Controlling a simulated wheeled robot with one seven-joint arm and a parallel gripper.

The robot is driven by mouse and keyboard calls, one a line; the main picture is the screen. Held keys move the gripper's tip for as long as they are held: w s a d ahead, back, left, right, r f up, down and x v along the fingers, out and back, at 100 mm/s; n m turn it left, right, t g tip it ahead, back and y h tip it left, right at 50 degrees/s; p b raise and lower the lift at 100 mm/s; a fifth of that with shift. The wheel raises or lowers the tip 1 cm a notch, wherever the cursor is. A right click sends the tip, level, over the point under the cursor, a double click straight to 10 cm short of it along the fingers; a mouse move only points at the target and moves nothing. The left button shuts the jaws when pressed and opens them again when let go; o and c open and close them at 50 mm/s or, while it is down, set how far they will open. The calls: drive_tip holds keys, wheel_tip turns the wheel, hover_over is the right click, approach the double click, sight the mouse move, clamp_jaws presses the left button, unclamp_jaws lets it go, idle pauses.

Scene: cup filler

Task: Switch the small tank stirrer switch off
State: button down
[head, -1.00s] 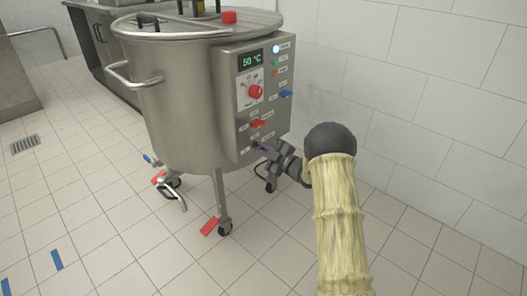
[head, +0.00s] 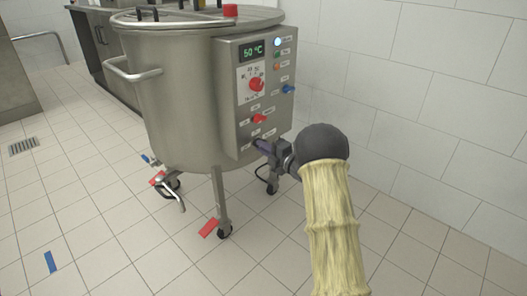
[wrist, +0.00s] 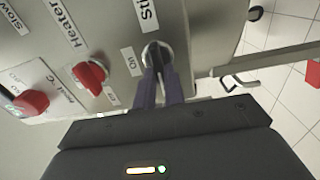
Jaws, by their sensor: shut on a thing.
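The small steel tank (head: 165,95) stands on castors, with a control panel (head: 232,85) on its right side. In the wrist view the stirrer switch (wrist: 156,48) is a dark knob on a round silver base, beside a partly cut-off label starting "Sti" and a label "On". My gripper (head: 260,146) is at the bottom of the panel. In the wrist view its two dark fingers (wrist: 160,72) are shut on the switch and cover part of it, so I cannot tell its exact position. In the head view the switch is hidden by the gripper.
The red heater switch (wrist: 90,75) sits close beside my fingers. A red temperature dial (head: 256,84), a blue switch (head: 289,88) and a 50 °C display (head: 252,51) are higher on the panel. A tiled wall (head: 420,90) stands right; the floor in front is mostly clear.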

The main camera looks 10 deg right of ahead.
drive_tip(key=shift+f, duration=0.15)
idle(0.3)
drive_tip(key=c, duration=1.5)
unclamp_jaws()
drive_tip(key=p+v, duration=0.5)
drive_tip(key=v, duration=1.2)
drive_tip(key=shift+s+d+p, duration=0.15)
drive_tip(key=shift+s+p, duration=0.05)
drive_tip(key=shift+p, duration=0.2)
